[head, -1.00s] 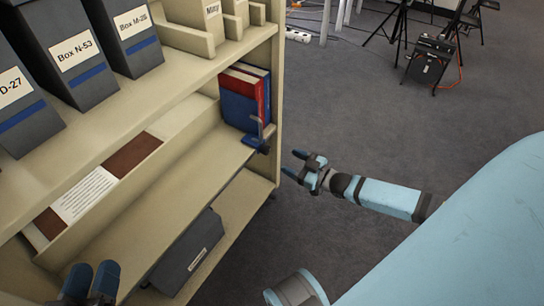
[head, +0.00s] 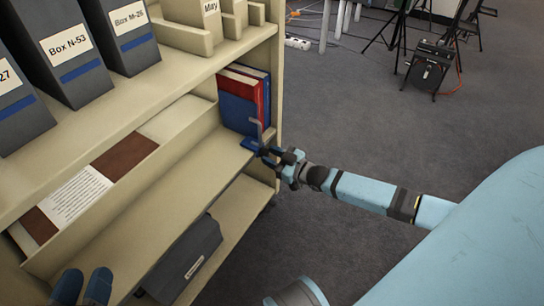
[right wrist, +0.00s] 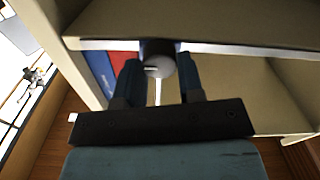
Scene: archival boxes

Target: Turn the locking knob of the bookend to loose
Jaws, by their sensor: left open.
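The bookend (head: 257,133) is a grey bent bar with a blue clamp at the front edge of the middle shelf, beside upright red and blue books. Its dark round locking knob (right wrist: 158,58) with a pale mark shows in the right wrist view. My right gripper (head: 272,157) is at the bookend; in the right wrist view its fingers (right wrist: 160,80) stand on either side of the knob. Whether they press on it I cannot tell. In the head view the gripper partly hides the clamp and knob. My left gripper (head: 83,287) is open and empty at the lower left.
Dark archival boxes (head: 130,37) and beige files (head: 183,32) stand on the upper shelf. A dark box (head: 184,262) lies on the lower shelf.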

